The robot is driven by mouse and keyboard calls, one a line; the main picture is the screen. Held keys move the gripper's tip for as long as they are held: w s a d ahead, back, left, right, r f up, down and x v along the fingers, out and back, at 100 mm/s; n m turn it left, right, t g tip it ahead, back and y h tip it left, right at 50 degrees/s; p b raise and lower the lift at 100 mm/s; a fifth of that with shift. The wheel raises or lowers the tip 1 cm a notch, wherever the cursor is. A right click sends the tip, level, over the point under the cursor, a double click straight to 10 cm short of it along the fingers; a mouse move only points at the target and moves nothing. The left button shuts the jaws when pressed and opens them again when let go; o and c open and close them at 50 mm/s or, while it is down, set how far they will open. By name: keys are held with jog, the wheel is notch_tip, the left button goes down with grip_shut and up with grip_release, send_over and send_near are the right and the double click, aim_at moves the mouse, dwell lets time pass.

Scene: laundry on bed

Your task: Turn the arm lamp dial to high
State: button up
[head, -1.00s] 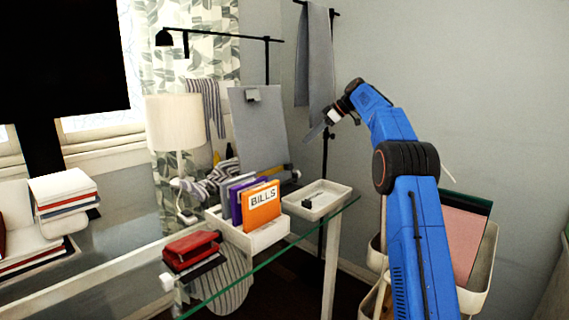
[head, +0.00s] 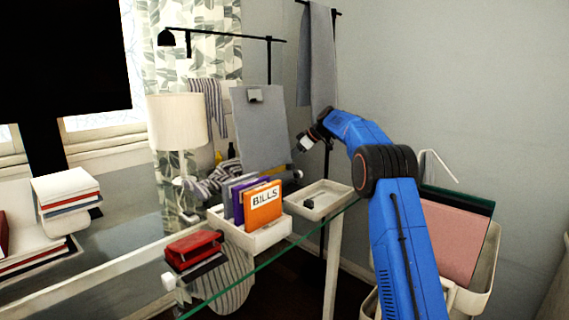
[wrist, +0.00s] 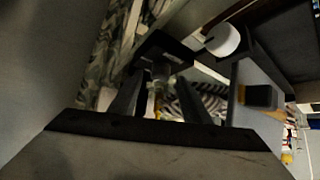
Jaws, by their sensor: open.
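The black arm lamp (head: 167,38) hangs at upper left in the head view. Its thin horizontal arm (head: 230,38) runs right to a dark upright pole, and a short dark piece (head: 188,44) hangs from the arm. I cannot make out a dial for certain. My gripper (head: 302,146) is to the right of and lower than the lamp, beside the grey board. In the wrist view my open gripper (wrist: 160,80) shows two dark fingers with nothing clearly held. A dark block (wrist: 162,46) shows beyond the fingertips; I cannot tell what it is.
The glass desk (head: 115,240) holds a white table lamp (head: 178,122), an orange BILLS folder (head: 263,206), a red hole punch (head: 193,249) and a white tray (head: 318,200). A grey board (head: 262,130) stands behind. A grey cloth (head: 317,60) hangs near my arm.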

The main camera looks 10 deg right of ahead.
jog(key=shift+w+a+f, duration=0.2)
jog(key=shift+a+f, duration=0.3)
jog(key=shift+c, duration=0.3)
jog(key=c, duration=1)
jog(key=shift+m, duration=0.3)
jog(key=shift+s+m+t+h, duration=0.1)
jog(key=shift+m+t+h, duration=0.2)
jog(key=shift+m+t, duration=0.25)
